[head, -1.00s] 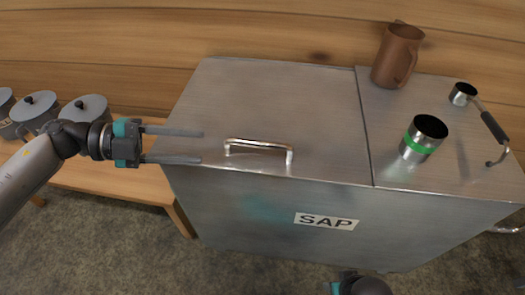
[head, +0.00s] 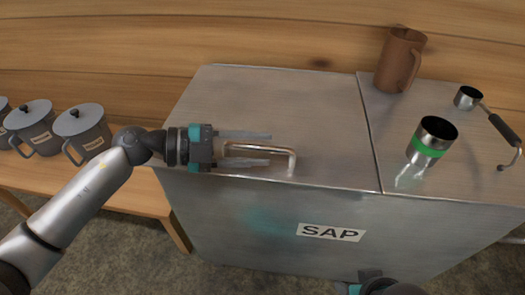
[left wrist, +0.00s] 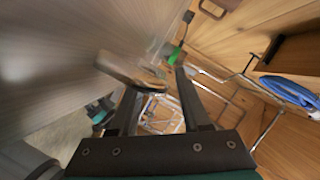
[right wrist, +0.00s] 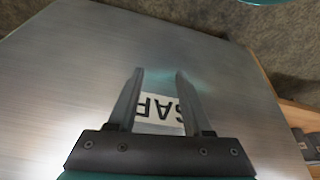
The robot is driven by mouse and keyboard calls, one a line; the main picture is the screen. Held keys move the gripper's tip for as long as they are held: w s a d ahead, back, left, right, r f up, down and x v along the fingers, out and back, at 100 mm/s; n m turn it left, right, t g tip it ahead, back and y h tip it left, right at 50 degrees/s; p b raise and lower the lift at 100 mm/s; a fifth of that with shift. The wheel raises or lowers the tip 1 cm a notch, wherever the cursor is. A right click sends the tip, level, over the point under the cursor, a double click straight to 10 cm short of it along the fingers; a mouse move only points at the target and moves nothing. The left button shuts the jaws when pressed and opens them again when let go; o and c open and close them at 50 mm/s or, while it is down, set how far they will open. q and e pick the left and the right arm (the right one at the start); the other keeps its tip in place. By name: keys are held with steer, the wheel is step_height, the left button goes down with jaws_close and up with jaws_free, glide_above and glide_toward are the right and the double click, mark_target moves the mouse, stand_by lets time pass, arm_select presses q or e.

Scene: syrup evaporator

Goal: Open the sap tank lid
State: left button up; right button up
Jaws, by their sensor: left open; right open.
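The metal sap tank (head: 270,215) stands against the wood wall with a SAP label on its front. Its lid (head: 285,100) lies flat and shut. The lid's bar handle (head: 292,160) is near the front edge. My left gripper (head: 268,149) is open, its fingers pointing right and reaching around the handle's left part. In the left wrist view the handle (left wrist: 130,72) shows near the left finger, reaching into the gap; contact is unclear. My right gripper (right wrist: 156,75) is open and empty, facing the tank's front at the SAP label (right wrist: 160,108).
A brown pitcher (head: 398,62), a steel cup with a green band (head: 431,143) and a ladle (head: 500,125) stand or lie on the tank's fixed right top. Grey lidded pots (head: 82,128) stand on a wooden bench (head: 125,190) at the left.

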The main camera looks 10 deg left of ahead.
arm_select(q)
steer(key=shift+w+d+f, duration=0.1)
steer(key=shift+w+d, duration=0.1)
steer(key=shift+d, duration=0.5)
steer(key=shift+c, duration=0.2)
jaws_close()
stand_by(0.9)
